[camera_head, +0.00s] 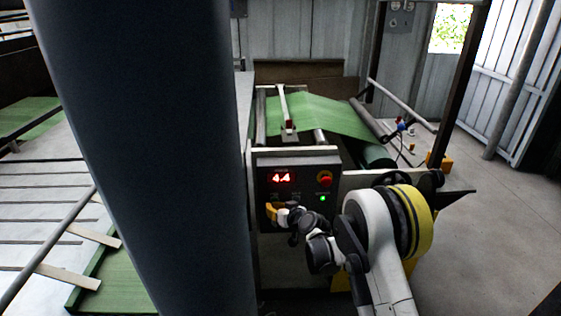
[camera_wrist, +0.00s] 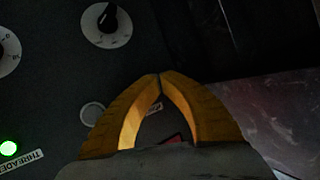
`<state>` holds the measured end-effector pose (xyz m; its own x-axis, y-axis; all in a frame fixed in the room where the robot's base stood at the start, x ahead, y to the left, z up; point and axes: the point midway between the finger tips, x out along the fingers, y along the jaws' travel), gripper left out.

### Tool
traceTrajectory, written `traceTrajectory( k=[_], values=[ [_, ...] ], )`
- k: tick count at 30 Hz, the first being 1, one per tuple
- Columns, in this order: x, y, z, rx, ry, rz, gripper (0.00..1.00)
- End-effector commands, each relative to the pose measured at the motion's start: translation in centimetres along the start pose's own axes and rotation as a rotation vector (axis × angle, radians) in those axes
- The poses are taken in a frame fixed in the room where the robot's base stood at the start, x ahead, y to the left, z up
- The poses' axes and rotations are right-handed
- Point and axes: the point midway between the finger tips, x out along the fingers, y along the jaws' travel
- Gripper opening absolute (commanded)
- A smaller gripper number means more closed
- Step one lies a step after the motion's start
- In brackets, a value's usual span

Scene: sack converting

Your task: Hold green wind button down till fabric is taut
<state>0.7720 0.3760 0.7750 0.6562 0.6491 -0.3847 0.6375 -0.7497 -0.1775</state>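The control panel (camera_head: 298,180) has a red display (camera_head: 281,178) that appears to read 4.4. My gripper (camera_head: 270,212) is at its lower left, with its yellow fingers toward the panel face. In the wrist view the fingertips of my gripper (camera_wrist: 159,75) meet, with nothing seen between the tips. I cannot tell whether they touch the panel. No green wind button can be made out; it may be hidden by the gripper. The green fabric (camera_head: 318,116) spans the rollers behind the panel and looks fairly smooth; its tension is unclear.
A red knob (camera_head: 325,178) and a lit green lamp (camera_head: 323,198) are on the panel; the lamp (camera_wrist: 9,148) has a label starting "THREADE". The wrist view shows a dial (camera_wrist: 106,24) and a grey round button (camera_wrist: 92,113). Open floor (camera_head: 490,230) lies right.

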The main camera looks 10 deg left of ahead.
Motion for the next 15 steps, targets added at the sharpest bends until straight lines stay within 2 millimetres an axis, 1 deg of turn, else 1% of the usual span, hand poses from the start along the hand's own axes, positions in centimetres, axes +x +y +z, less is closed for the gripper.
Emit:
traceTrajectory(
  k=[15],
  values=[
    [0.38,0.21,-0.13,0.0,0.0,0.0,0.0]
  ],
)
